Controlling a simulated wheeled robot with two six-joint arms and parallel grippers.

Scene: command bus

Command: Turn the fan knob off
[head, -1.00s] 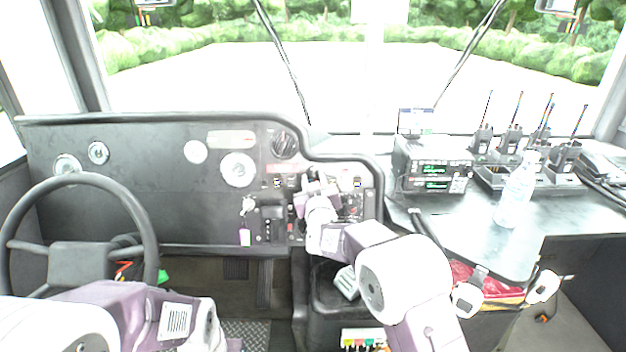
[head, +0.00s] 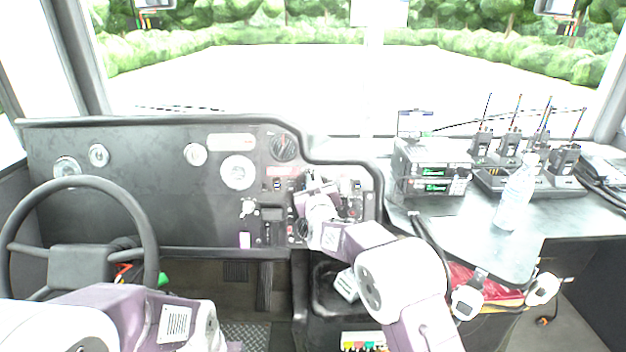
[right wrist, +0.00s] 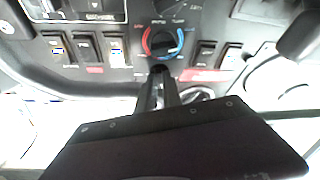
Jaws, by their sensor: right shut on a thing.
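My right gripper (head: 314,182) reaches the switch panel right of the large dash gauge. In the right wrist view its dark fingers (right wrist: 160,82) are shut on a knob (right wrist: 198,95), taken as the fan knob. Only the pale edge of that knob's dial shows beside the fingers; its pointer is hidden, so its setting cannot be read. A black knob with a red and blue ring (right wrist: 163,42) sits just beyond the fingertips. My left arm shows at lower left, with its gripper out of view.
Rocker switches (right wrist: 89,47) flank the ringed knob. The steering wheel (head: 78,184) is at left. A radio stack (head: 428,170), several handheld radios in a charger (head: 530,184) and a clear bottle (head: 515,198) stand on the right counter.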

